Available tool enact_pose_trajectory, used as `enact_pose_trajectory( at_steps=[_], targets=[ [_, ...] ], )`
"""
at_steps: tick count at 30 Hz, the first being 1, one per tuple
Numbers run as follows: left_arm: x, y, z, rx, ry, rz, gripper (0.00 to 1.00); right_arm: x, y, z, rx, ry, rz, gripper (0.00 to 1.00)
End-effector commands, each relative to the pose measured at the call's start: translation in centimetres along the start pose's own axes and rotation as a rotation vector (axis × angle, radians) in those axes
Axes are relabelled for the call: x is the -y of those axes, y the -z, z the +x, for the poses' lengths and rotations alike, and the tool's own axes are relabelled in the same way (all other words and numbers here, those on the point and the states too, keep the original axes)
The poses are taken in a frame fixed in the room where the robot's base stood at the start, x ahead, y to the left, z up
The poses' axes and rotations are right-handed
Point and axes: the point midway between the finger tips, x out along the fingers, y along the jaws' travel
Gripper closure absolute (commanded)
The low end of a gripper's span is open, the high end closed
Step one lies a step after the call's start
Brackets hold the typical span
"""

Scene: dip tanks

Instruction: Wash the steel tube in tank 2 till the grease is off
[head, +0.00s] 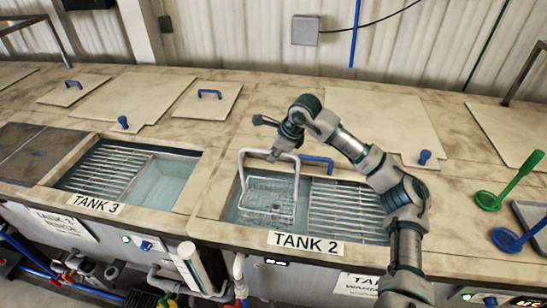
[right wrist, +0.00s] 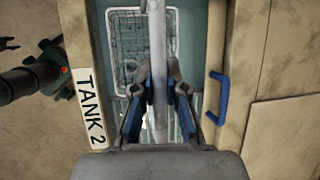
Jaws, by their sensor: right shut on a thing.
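Tank 2 (head: 234,213) is open, with clear bluish water in its left part and a slatted rack (head: 345,208) on its right. A wire basket (head: 262,203) with a tall pale handle (head: 241,168) sits low in the water part. My right gripper (head: 277,153) is shut on the top bar of the handle, above the tank. In the right wrist view, its fingers (right wrist: 158,88) close around the handle, with the basket (right wrist: 130,42) below. I cannot clearly make out the steel tube or any grease on it. My left gripper is not in view.
Tank 3 (head: 186,160) lies open to the left, with water and a slatted rack. A blue handle (head: 318,160) stands at tank 2's back edge. Lids with blue knobs lie on the bench behind. Green (head: 488,201) and blue (head: 506,239) ladles lie at right.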

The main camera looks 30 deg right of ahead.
Motion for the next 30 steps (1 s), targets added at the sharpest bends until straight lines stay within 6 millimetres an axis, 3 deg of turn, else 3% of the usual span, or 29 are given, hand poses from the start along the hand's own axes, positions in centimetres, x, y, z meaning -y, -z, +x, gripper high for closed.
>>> enact_pose_trajectory(
  at_steps=[1, 12, 30],
  targets=[
    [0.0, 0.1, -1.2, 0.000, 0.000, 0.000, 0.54, 0.3, -0.7, -1.4, 0.004, 0.003, -0.001, 1.00],
    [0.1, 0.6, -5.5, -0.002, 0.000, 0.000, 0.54, 1.3, -3.0, -6.4, 0.004, 0.002, -0.001, 1.00],
    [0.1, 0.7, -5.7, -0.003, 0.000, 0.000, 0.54, 1.4, -3.1, -6.8, 0.003, 0.002, -0.001, 1.00]
  ],
)
